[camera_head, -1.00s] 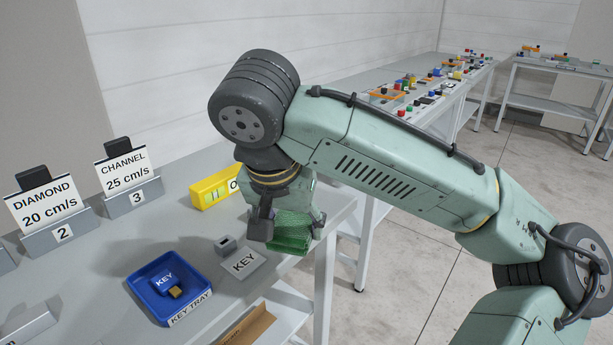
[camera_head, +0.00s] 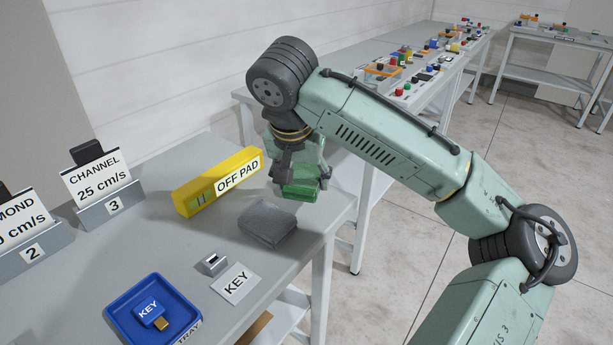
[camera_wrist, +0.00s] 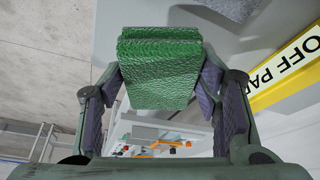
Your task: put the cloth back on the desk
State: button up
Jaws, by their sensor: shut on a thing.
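My gripper (camera_head: 297,180) is shut on a green, textured, folded cloth (camera_head: 300,192), holding it in the air near the desk's far right edge. In the wrist view the green cloth (camera_wrist: 160,65) is a layered block between the two finger pads. A grey folded cloth-like piece (camera_head: 267,223) lies on the desk (camera_head: 190,243), nearer than my gripper and to its left. Part of the grey piece (camera_wrist: 230,8) also shows at the top of the wrist view.
A yellow OFF PAD block (camera_head: 218,182) lies left of my gripper. Sign holder 3 (camera_head: 108,208) stands at left. Another table (camera_head: 345,110) with coloured parts is behind.

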aim_at(307, 169)
jog(key=w, duration=0.3)
jog(key=shift+d+f, duration=0.15)
jog(key=shift+d, duration=0.25)
jog(key=shift+f+p, duration=0.7)
jog(key=shift+f, duration=1.05)
jog(key=shift+f, duration=0.2)
jog(key=o, duration=1.2)
jog(key=shift+o, duration=0.2)
jog(key=b+v, duration=0.2)
jog(key=v, duration=1)
jog(key=shift+s+r, duration=0.1)
jog(key=shift+r, duration=0.1)
